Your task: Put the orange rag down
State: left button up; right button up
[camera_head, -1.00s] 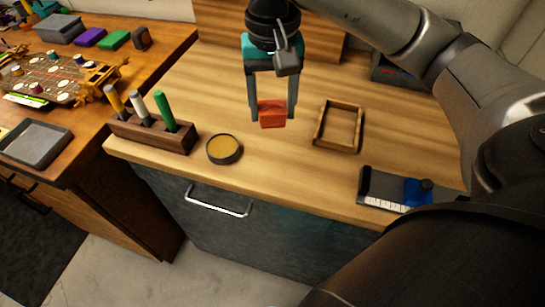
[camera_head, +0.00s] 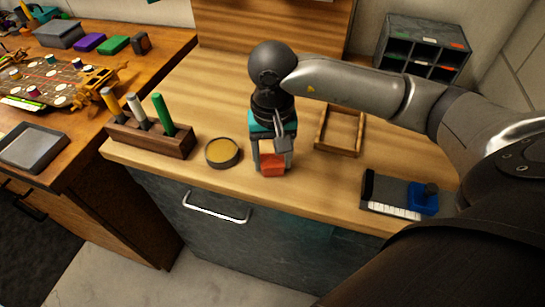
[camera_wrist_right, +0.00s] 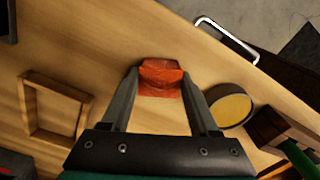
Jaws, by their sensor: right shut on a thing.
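The orange rag (camera_head: 272,166) is a small folded red-orange block near the front edge of the light wooden counter (camera_head: 225,88). My right gripper (camera_head: 272,170) points down and is shut on it, one finger on each side. In the right wrist view the rag (camera_wrist_right: 161,77) sits between the fingertips of my right gripper (camera_wrist_right: 161,88), over the wood. It is at or just above the counter top; I cannot tell whether it touches. My left gripper is not in view.
A round tin with a yellow top (camera_head: 222,152) stands just left of the rag. A wooden block (camera_head: 150,136) with upright handles is farther left. An empty wooden frame tray (camera_head: 340,130) lies to the right.

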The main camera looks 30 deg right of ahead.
aim_at(272, 160)
jog(key=shift+f, duration=0.1)
jog(key=o, duration=1.2)
jog(key=shift+r, duration=0.5)
notch_tip(272, 160, up, 11)
jog(key=shift+r+p, duration=0.2)
jog(key=shift+p, duration=0.55)
